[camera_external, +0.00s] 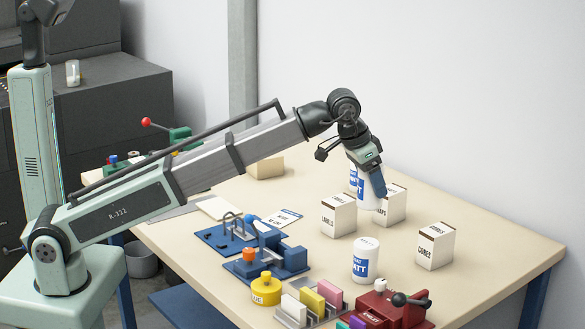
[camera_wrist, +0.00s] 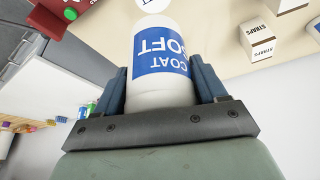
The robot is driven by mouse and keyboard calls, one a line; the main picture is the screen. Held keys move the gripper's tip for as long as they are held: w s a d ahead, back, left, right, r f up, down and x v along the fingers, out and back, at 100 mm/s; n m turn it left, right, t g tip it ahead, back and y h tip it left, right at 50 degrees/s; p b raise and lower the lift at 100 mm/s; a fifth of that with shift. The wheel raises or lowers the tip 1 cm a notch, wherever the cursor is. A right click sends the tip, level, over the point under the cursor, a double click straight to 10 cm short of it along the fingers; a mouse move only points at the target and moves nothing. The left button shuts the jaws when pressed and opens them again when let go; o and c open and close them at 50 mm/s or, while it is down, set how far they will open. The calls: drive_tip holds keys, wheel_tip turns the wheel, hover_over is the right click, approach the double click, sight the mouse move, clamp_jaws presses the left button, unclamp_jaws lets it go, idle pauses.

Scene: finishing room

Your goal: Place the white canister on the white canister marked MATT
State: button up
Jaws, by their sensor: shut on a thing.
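My gripper (camera_external: 375,184) is shut on a white canister with a blue label (camera_wrist: 160,58) reading SOFT COAT, which sits between the two blue fingers in the wrist view. In the external view the held canister (camera_external: 354,180) is partly hidden by the fingers, near the back of the table; I cannot tell if it touches the tabletop. The white canister marked MATT (camera_external: 366,262) stands upright on the table, nearer the camera, apart from my gripper. A white round shape (camera_wrist: 152,4) at the top edge of the wrist view is cut off, and I cannot tell what it is.
A box marked LABELS (camera_external: 338,216) and another box (camera_external: 392,205) stand close to my gripper. A CORES box (camera_external: 435,247) stands right of the MATT canister. Blue fixtures (camera_external: 270,262), a yellow tin (camera_external: 266,290), a block rack (camera_external: 310,305) and a red device (camera_external: 395,310) crowd the front.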

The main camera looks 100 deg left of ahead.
drive_tip(key=shift+f, duration=4.85)
drive_tip(key=shift+f, duration=0.15)
drive_tip(key=o, duration=1.3)
drive_tip(key=v, duration=1.2)
